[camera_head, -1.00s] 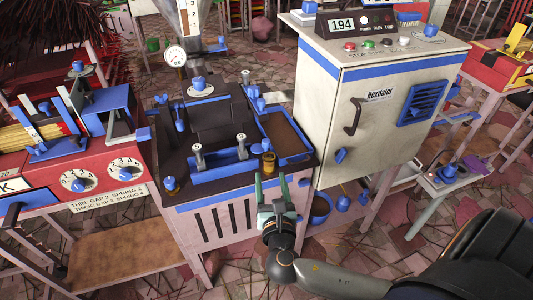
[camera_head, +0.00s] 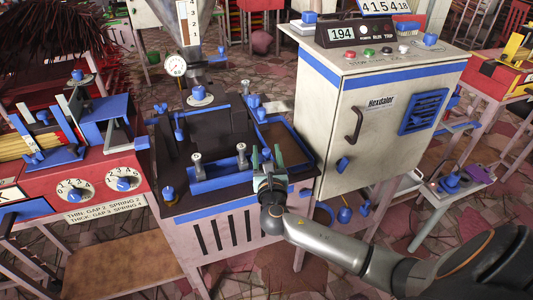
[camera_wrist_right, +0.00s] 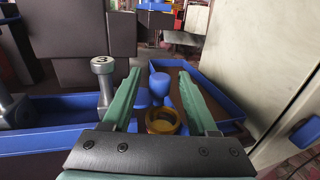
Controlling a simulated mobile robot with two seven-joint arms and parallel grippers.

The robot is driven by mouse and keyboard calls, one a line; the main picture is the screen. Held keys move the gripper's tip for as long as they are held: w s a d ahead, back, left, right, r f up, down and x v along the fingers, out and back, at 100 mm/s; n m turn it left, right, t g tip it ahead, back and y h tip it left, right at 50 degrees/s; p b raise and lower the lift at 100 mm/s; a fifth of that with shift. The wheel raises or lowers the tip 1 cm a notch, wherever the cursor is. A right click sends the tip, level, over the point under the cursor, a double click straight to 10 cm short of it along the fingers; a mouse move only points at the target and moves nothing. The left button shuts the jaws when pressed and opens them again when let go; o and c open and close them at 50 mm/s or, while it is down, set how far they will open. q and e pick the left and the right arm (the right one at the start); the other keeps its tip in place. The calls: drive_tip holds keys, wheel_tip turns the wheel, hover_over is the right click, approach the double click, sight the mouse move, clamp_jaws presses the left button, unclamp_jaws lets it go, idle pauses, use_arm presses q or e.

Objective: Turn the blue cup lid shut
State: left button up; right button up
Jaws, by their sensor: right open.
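A brass-coloured round cup (camera_wrist_right: 163,121) stands at the front right corner of the dark machine top. In the right wrist view its open ring lies between my right fingers, nearer their base. A blue rounded knob (camera_wrist_right: 160,86) shows just beyond the cup, also between the fingers; I cannot tell whether it belongs to the cup's lid. My right gripper (camera_head: 266,153) is open, its green fingers pointing away over the corner, with nothing visibly clamped. In the head view the gripper hides most of the cup. My left gripper is not in view.
A blue-rimmed tray (camera_head: 287,140) lies just beyond the gripper. Numbered metal posts (camera_head: 197,164) stand to its left in a blue trough (camera_head: 221,178). A tall white cabinet (camera_head: 378,125) closely bounds the right side. A red machine (camera_head: 85,185) stands at the left.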

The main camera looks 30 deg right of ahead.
clamp_jaws()
idle(0.5)
